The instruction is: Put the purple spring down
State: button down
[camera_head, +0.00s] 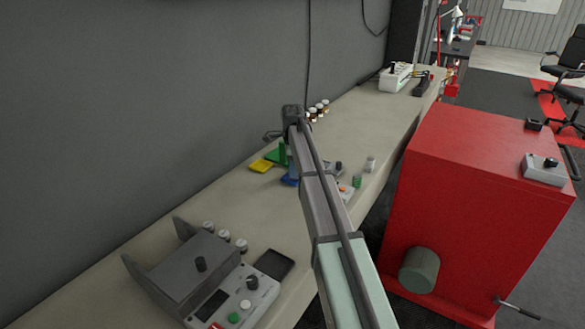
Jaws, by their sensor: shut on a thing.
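My arm reaches from the bottom of the picture up over the bench (222,212). My gripper (273,135) is a small dark shape at the arm's far end, near the wall side of the bench, mostly hidden by my wrist. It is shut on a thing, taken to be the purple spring. The spring's shape and colour cannot be made out. Whether it touches the bench cannot be told. Just below the gripper are a yellow block (261,165) and a green piece (281,155), with a blue piece (290,180) partly behind my arm.
A grey device with knobs (200,265) fills the near bench end. Small jars (318,110) stand by the wall. A small white-grey cylinder (371,164) stands near the right edge. A red cabinet (470,200) is right of the bench. The bench beyond the jars is mostly clear.

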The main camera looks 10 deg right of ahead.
jog(key=c, duration=0.8)
grip_release()
jog(key=shift+f, duration=0.1)
jog(key=shift+o, duration=0.2)
notch_tip(320, 180, up, 12)
jog(key=shift+d, duration=0.1)
